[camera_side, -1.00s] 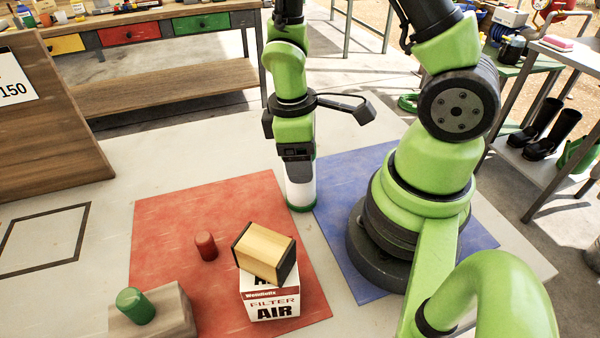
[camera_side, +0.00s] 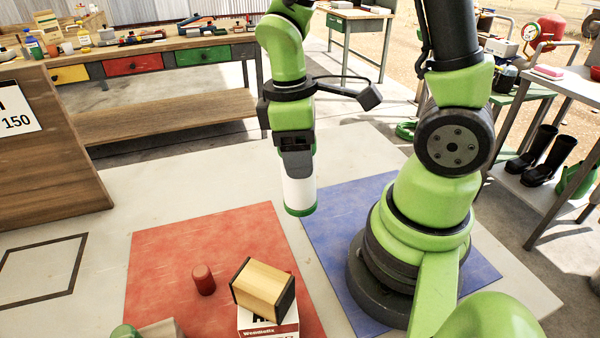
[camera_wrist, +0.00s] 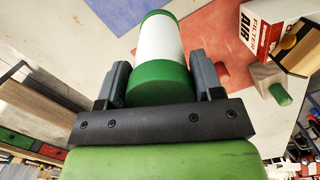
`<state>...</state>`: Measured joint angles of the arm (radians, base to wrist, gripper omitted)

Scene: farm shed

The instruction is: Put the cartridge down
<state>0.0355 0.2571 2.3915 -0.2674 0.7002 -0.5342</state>
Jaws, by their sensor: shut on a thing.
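The cartridge is a white cylinder with green ends (camera_side: 299,192). It hangs upright below my gripper (camera_side: 297,160) in the side view, over the strip near the edges of the red mat (camera_side: 200,237) and the blue mat (camera_side: 340,205). Its lower end looks clear of the table, though the exact gap is hard to tell. In the wrist view the cartridge (camera_wrist: 160,45) sits between the two dark fingers of my gripper (camera_wrist: 160,82), which are shut on it.
A wooden-sided block (camera_side: 262,288) lies on the air filter box (camera_side: 268,322) on the red mat. A small red cylinder (camera_side: 203,280) stands beside them. A green cylinder (camera_side: 125,331) is at the lower left. The grey table (camera_side: 170,185) behind the red mat is bare.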

